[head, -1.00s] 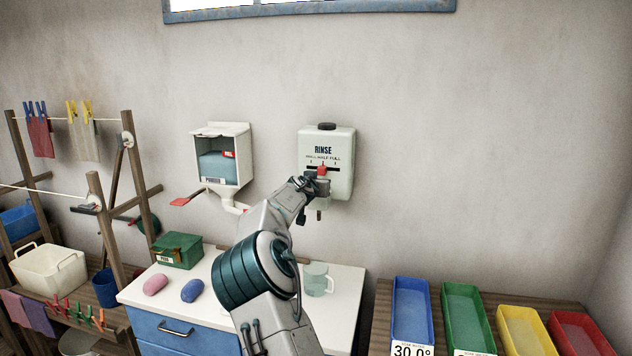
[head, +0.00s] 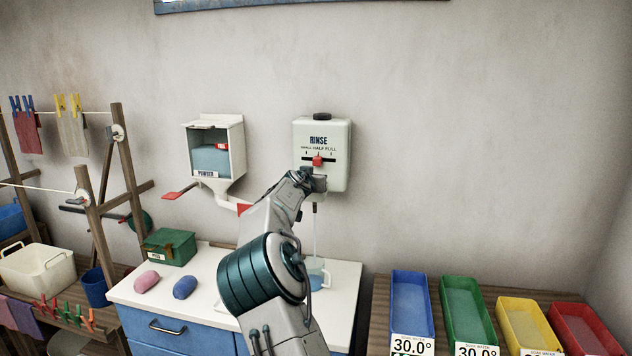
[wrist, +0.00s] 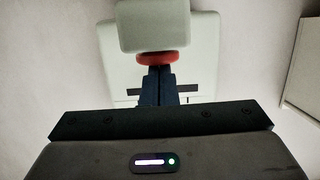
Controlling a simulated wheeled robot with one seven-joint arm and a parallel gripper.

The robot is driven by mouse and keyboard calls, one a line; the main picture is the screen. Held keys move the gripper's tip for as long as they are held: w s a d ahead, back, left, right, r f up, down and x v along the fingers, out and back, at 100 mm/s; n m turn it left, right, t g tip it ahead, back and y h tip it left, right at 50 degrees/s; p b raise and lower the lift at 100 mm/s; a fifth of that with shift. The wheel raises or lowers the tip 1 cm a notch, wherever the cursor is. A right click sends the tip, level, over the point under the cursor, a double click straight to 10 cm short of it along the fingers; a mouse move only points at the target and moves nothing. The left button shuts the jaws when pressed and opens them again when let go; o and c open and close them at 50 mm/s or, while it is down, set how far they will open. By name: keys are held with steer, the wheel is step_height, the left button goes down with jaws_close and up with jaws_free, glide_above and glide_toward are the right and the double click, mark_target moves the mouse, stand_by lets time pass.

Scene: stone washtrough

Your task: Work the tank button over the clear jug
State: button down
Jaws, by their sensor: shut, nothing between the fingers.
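The pale rinse tank (head: 340,165) hangs on the wall, with a red piece (head: 317,160) on its front scale. My gripper (head: 312,180) is shut and empty, up against the tank's lower front, and hides part of it. In the wrist view the shut fingers (wrist: 160,85) reach the red piece (wrist: 163,60), below a pale block (wrist: 155,25). I cannot tell exactly where they touch the button. A thin pale stream (head: 315,230) runs from the spout (head: 315,207) down into the clear jug (head: 319,275), which stands on the white counter, partly behind my arm.
A powder dispenser (head: 239,150) with a red lever is on the wall at left. A green box (head: 170,246), a pink bar (head: 147,281) and a blue bar (head: 185,287) lie on the counter. Coloured trays, including a blue one (head: 396,310), stand at right.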

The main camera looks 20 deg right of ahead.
steer(key=shift+a+r, duration=0.1)
steer(key=shift+r, duration=0.2)
step_height(320, 180, up, 3)
steer(key=shift+r+p, duration=0.2)
steer(key=shift+p, duration=0.9)
steer(key=b+v, duration=0.6)
steer(key=v, duration=0.4)
steer(key=shift+f, duration=0.1)
